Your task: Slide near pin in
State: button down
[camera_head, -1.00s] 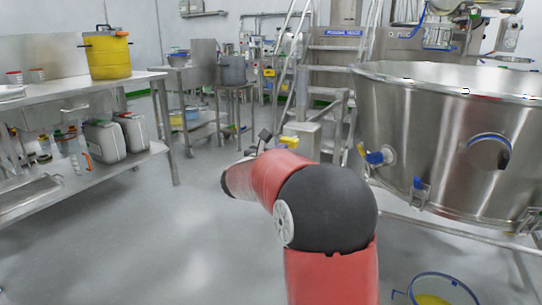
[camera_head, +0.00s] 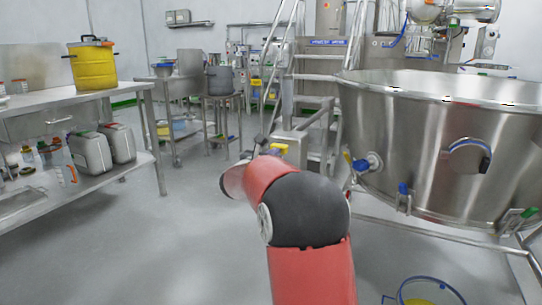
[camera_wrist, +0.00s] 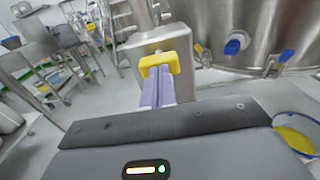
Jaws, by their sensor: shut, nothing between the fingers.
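A yellow pin handle (camera_wrist: 160,60) stands in front of a grey metal housing (camera_wrist: 165,42) in the wrist view. It also shows in the head view (camera_head: 279,148), just beyond the end of my arm. My gripper (camera_wrist: 158,78) has its pale violet fingers together and empty. Their tips point at the yellow handle and overlap its lower edge in the picture. I cannot tell whether they touch it. The shaft of the pin and its hole are hidden. In the head view my arm hides most of the gripper.
A large steel bowl (camera_head: 430,135) with blue-handled clamps and a valve (camera_head: 362,165) stands close on the right, with a rail below. A blue-rimmed bucket (camera_head: 425,292) is on the floor at lower right. A steel bench (camera_head: 60,98) is at left. The floor between is clear.

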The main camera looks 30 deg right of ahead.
jog(key=shift+d+r, duration=0.1)
jog(key=shift+r, duration=0.15)
jog(key=v, duration=0.8)
jog(key=s+a+f+m+g+y, duration=0.1)
jog(key=s+f+m+g+y, duration=0.15)
jog(key=s+m, duration=0.5)
jog(key=s+a+f+m+g+y, duration=0.1)
jog(key=s+a+m+g+y, duration=0.3)
jog(key=s, duration=0.7)
jog(key=s+a+f+m+y+p, duration=0.1)
jog(key=s+a+f+m+y, duration=0.2)
jog(key=s+a+m, duration=0.3)
jog(key=s+a+f+m+t+y+p, duration=0.1)
jog(key=s+a+f+m+y, duration=0.2)
jog(key=s+a+m+y, duration=0.2)
jog(key=s+a+m, duration=0.2)
jog(key=s, duration=0.2)
jog(key=shift+s+f+m, duration=0.35)
jog(key=shift+s+f, duration=0.05)
jog(key=shift+t, duration=0.25)
